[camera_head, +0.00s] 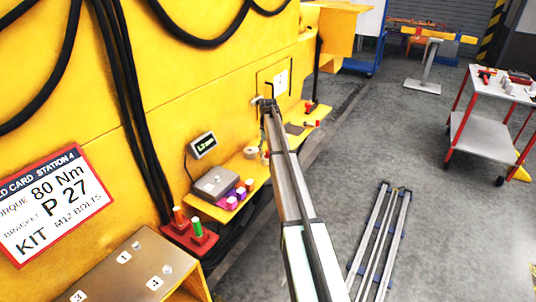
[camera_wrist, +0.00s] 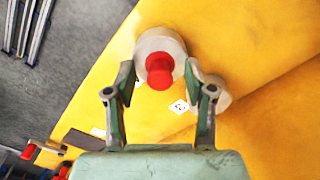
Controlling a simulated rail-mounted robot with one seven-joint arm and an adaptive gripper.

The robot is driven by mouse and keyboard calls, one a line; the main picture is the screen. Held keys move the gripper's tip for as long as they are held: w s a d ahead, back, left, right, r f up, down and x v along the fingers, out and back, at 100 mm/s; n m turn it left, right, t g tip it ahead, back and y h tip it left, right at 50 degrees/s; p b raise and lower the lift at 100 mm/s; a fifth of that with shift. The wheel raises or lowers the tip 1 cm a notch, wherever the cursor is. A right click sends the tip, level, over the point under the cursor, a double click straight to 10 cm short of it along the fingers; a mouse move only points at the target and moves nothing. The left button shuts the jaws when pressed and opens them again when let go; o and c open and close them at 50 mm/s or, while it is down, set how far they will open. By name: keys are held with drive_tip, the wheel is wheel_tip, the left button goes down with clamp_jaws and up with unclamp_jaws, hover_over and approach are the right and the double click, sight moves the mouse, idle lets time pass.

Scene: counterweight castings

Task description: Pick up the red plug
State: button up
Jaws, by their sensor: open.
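The red plug (camera_wrist: 159,71) shows in the wrist view, with its round end facing the camera. My gripper (camera_wrist: 160,78) is open, with one finger on each side of the plug in the picture. Gaps show between the fingers and the plug, and nothing is held. How far the plug lies beyond the fingertips I cannot tell. In the head view my arm crosses the shelf, and I cannot clearly pick out the plug there.
A second pale cylinder (camera_wrist: 218,95) stands close beside the right finger. A dark plate (camera_wrist: 82,142) and a red-handled item (camera_wrist: 29,152) lie at lower left. In the head view, a grey box (camera_head: 214,184), purple blocks (camera_head: 241,193) and a display (camera_head: 203,145) are left of my arm.

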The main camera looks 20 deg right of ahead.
drive_tip(key=c, duration=0.8)
drive_tip(key=shift+r, duration=0.1)
drive_tip(key=shift+c, duration=0.2)
